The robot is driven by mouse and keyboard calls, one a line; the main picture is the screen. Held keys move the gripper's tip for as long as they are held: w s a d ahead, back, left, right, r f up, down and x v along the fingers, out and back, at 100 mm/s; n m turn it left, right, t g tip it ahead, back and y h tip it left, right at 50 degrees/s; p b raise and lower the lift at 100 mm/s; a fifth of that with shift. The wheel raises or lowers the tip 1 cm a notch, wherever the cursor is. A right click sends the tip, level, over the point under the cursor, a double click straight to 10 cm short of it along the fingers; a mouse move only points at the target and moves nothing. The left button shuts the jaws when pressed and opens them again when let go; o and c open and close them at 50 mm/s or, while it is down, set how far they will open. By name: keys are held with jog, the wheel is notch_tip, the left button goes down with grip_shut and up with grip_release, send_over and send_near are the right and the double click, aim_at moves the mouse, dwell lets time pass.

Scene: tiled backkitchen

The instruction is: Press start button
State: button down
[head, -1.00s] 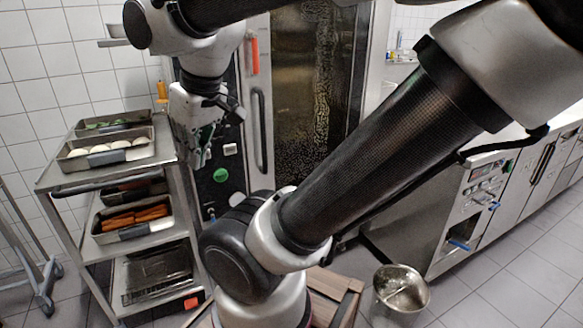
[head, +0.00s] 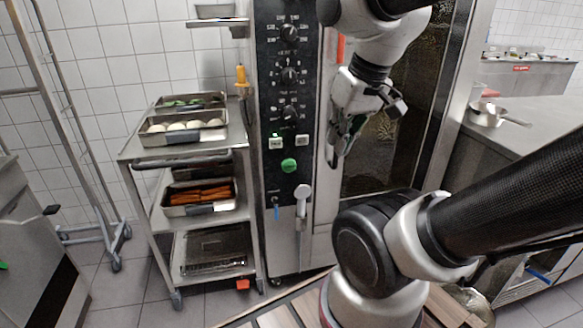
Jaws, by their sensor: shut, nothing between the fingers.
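A round green button (head: 289,165) sits low on the oven's dark control panel (head: 270,95) in the head view. Above it are two small pale label-like squares, the left one (head: 276,143) with green marking and the right one (head: 302,140); I cannot read them. My gripper (head: 338,158) is shut and empty, pointing down in front of the oven door handle area. In the picture it is to the right of the green button and apart from it. The gripper hides part of the door handle.
Several black knobs (head: 289,75) line the panel above the button. A hand shower (head: 303,200) hangs below it. A steel cart (head: 130,152) with trays stands left of the oven. A counter with a pot (head: 487,114) is at right.

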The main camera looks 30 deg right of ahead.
aim_at(289, 166)
jog(key=w+a+f+m+g+y, duration=0.1)
jog(key=w+a+f+m+y, duration=0.4)
jog(key=m, duration=0.3)
jog(key=w+a+f+m+g+y, duration=0.1)
jog(key=w+a+f+m+y, duration=0.2)
jog(key=w+f+m+y, duration=0.35)
jog(key=w+d+f+m+t+h, duration=0.2)
jog(key=w+d+f+m+t, duration=0.4)
jog(key=f+m, duration=0.3)
jog(key=w+d+f+m+t+h, duration=0.2)
jog(key=w+d+f+m+t, duration=0.4)
jog(key=f+m, duration=0.4)
jog(key=w+d+m, duration=0.1)
jog(key=d+m, duration=0.1)
jog(key=m, duration=0.1)
jog(key=shift+w+d+f+t, duration=0.15)
jog(key=shift+w+t, duration=0.1)
jog(key=shift+t, duration=0.05)
jog(key=shift+w+d, duration=0.4)
jog(key=shift+w, duration=1)
jog(key=shift+w+d, duration=0.4)
jog(key=shift+w, duration=1.05)
jog(key=shift+w+d, duration=0.4)
jog(key=shift+w, duration=1)
jog(key=shift+w, duration=0.15)
jog(key=shift+w+d, duration=0.1)
jog(key=shift+w, duration=0.15)
